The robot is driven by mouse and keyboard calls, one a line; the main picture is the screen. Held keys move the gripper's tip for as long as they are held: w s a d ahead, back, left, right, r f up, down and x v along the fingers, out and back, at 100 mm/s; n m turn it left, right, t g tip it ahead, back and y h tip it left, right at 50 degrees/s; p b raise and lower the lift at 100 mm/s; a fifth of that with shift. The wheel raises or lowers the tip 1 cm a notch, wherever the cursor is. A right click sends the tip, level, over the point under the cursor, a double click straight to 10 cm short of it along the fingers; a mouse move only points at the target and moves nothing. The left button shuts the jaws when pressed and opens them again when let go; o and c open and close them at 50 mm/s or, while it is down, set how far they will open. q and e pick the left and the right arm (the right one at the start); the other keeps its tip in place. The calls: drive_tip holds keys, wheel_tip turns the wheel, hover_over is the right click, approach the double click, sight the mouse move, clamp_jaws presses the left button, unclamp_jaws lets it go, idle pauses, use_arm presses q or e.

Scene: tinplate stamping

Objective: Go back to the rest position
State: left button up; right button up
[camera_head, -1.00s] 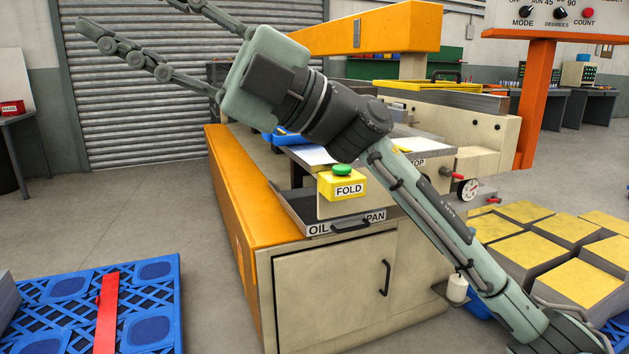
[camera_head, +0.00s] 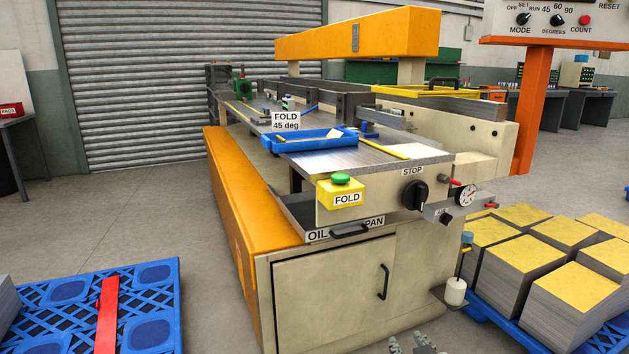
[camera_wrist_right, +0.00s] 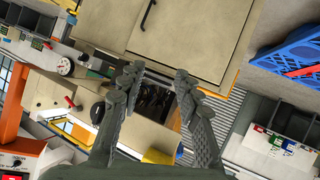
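My right gripper (camera_head: 413,345) shows only as grey fingertips at the bottom edge of the head view, low in front of the folding machine's cabinet (camera_head: 330,295). In the right wrist view my right gripper (camera_wrist_right: 158,74) has its two fingers well apart with nothing between them. Beyond the fingers the machine front appears tilted in that view. My left gripper is in neither view. The yellow FOLD box (camera_head: 341,197) with its green button stands on the machine front, clear of my gripper.
A blue tray (camera_head: 309,146) sits on the machine's table by a FOLD 45 deg sign (camera_head: 286,121). Stacks of yellow-topped sheets (camera_head: 580,285) stand at the right. A blue pallet (camera_head: 150,310) with a red bar lies at the left. Floor between pallet and machine is bare.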

drive_tip(key=s+d+f+g, duration=0.2)
drive_tip(key=s+f, duration=0.4)
drive_tip(key=s, duration=0.3)
drive_tip(key=s+d+f+g, duration=0.3)
drive_tip(key=s+f+g, duration=0.1)
drive_tip(key=s+f, duration=0.3)
drive_tip(key=s+d+f+g+h, duration=0.1)
drive_tip(key=s+d+f+g, duration=0.2)
drive_tip(key=s+f, duration=0.3)
drive_tip(key=s, duration=0.5)
drive_tip(key=shift+f+m+g+p, duration=0.25)
drive_tip(key=shift+m+g+p, duration=0.05)
drive_tip(key=shift+m+g, duration=0.1)
drive_tip(key=shift+d, duration=0.1)
